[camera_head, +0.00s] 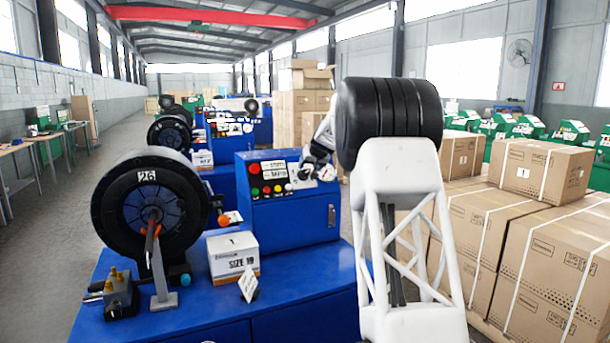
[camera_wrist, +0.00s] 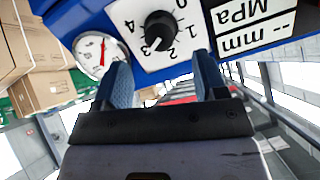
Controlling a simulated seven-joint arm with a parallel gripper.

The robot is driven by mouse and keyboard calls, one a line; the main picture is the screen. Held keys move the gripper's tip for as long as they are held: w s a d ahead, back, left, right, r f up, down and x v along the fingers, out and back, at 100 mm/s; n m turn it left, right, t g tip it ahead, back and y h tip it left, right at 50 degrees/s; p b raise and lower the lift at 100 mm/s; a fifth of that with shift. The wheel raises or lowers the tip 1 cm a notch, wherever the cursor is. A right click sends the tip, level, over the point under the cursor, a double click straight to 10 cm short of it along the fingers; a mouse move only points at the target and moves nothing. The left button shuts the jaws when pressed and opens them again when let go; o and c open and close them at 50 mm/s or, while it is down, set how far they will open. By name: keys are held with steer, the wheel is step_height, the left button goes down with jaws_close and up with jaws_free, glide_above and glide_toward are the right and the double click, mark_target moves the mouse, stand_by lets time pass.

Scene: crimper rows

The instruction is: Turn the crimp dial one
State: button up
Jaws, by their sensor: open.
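The crimp dial (camera_wrist: 160,30) is a black round knob on a white plate with numbers 0 to 4, seen upside down in the wrist view. A white mark on the knob lies at its lower edge, near the 3. My gripper (camera_wrist: 162,68) is open, with one blue-grey finger on each side below the knob. The fingers look apart from the knob; their exact distance is hard to tell. In the head view my gripper (camera_head: 312,168) is at the right part of the blue control box (camera_head: 290,215); the dial is small and partly hidden there.
A pressure gauge (camera_wrist: 100,55) sits close beside one finger, and display panels (camera_wrist: 245,22) lie on the other side.

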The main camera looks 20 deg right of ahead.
mark_target(305, 173)
steer(key=shift+x, duration=3.35)
steer(key=c, duration=0.9)
steer(key=shift+n, duration=0.3)
steer(key=n+h, duration=0.1)
steer(key=n, duration=0.4)
steer(key=n+h, duration=0.1)
steer(key=n, duration=0.4)
steer(key=shift+t, duration=0.4)
